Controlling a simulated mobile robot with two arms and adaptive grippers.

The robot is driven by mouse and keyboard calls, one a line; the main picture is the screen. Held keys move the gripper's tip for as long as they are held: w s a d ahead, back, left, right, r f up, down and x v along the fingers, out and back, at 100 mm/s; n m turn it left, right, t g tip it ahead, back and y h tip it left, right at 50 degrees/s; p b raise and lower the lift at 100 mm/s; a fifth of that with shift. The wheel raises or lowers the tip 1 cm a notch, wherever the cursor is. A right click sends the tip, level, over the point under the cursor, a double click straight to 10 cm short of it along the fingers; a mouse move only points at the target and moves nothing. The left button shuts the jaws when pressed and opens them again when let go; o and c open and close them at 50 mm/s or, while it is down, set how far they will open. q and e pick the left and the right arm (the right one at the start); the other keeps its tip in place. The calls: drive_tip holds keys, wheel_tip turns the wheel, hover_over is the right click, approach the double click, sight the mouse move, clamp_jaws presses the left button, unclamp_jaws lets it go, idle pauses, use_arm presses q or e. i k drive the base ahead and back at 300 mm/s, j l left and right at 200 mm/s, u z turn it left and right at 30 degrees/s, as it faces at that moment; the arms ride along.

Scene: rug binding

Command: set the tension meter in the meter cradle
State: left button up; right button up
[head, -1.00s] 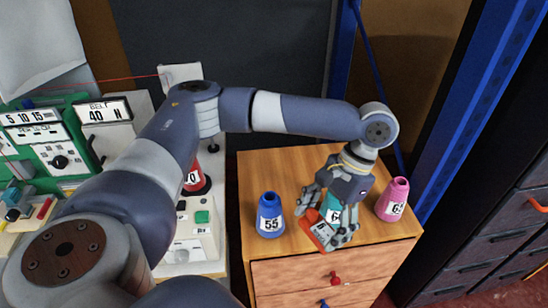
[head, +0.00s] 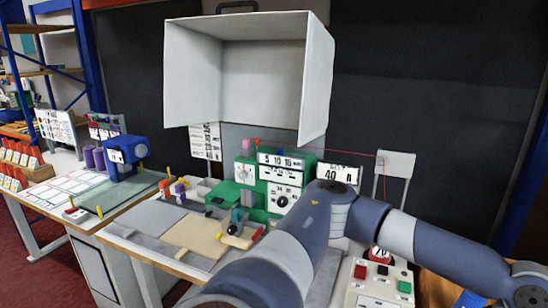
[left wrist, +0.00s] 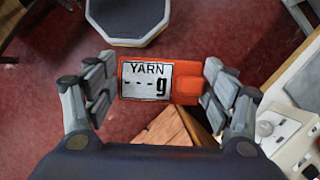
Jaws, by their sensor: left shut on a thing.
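The tension meter (left wrist: 185,86) is an orange block in the left wrist view, with a white display face reading "YARN ---g". My left gripper (left wrist: 160,82) has its fingers closed on the meter's two ends, one finger on each side. The meter is held up clear of the wooden cabinet and the red floor. In the head view only my left arm shows, reaching to the lower right; its gripper and the meter are outside that picture. My right gripper is in neither view. I cannot pick out the meter cradle for certain.
A green machine (head: 266,198) with labelled panels stands on the bench below a white hood (head: 252,70). A blue device (head: 126,155) stands farther left. A wooden cabinet corner (left wrist: 172,130) lies below the meter.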

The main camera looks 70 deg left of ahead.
sight(293, 155)
drive_tip(key=k+u, duration=0.1)
drive_tip(key=u, duration=0.25)
drive_tip(key=k+j+u, duration=0.1)
drive_tip(key=u, duration=0.25)
drive_tip(key=j+u, duration=0.1)
drive_tip(key=u, duration=0.25)
drive_tip(key=k+j, duration=0.05)
